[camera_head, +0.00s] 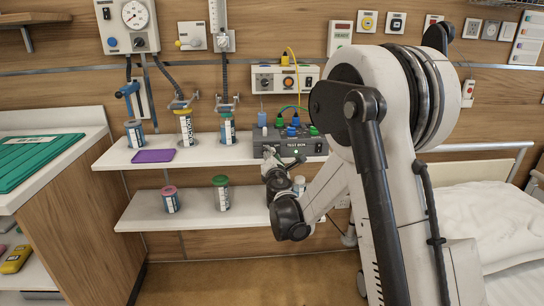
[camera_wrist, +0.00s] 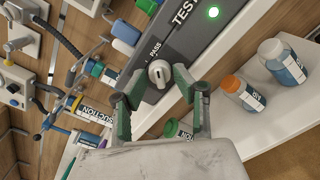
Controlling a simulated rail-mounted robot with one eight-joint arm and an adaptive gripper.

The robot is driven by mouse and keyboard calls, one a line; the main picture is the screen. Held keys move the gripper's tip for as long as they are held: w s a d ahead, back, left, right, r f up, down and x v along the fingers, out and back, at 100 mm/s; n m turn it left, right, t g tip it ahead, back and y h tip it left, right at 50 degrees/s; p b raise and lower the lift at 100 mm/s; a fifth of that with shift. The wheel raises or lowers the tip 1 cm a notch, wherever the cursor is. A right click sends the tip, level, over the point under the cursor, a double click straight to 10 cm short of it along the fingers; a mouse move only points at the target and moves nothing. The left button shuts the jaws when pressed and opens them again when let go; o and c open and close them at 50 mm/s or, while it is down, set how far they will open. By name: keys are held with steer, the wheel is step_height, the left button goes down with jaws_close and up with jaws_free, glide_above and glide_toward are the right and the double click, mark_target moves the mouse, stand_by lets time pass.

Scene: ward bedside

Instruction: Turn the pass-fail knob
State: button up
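The grey test box (camera_head: 318,146) stands on the upper shelf in the head view, with a lit green lamp on its front. In the wrist view, the pale round pass-fail knob (camera_wrist: 158,71) sits on the box's dark face (camera_wrist: 183,48), just below the word PASS. My gripper (camera_wrist: 157,80) is open, with one green-and-grey finger on each side of the knob. A gap seems to show on both sides; contact cannot be told. In the head view my gripper (camera_head: 272,160) is at the left end of the box front and hides the knob.
Cables and coloured plugs (camera_head: 291,128) top the box. Labelled bottles (camera_head: 186,127) and a purple pad (camera_head: 153,156) are on the upper shelf left. Bottles (camera_head: 221,193) stand on the lower shelf (camera_head: 150,212). A bed (camera_head: 485,208) is at right.

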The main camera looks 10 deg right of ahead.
steer(key=shift+o, duration=1.2)
steer(key=s+a, duration=0.1)
steer(key=s, duration=1.1)
steer(key=shift+a, duration=0.3)
steer(key=s+d+r+m+g+h+p, duration=0.3)
steer(key=s+d+r+m+g+p, duration=0.35)
steer(key=s+r+m, duration=0.65)
steer(key=s+a+m+g+y+p, duration=0.2)
steer(key=s+m, duration=0.4)
steer(key=s, duration=0.5)
steer(key=s+a+m+g+y+p, duration=0.2)
steer(key=s+m, duration=0.4)
steer(key=s, duration=0.6)
steer(key=shift+s+a+f+y+p, duration=0.35)
steer(key=shift+f+y, duration=0.1)
steer(key=shift+y, duration=0.35)
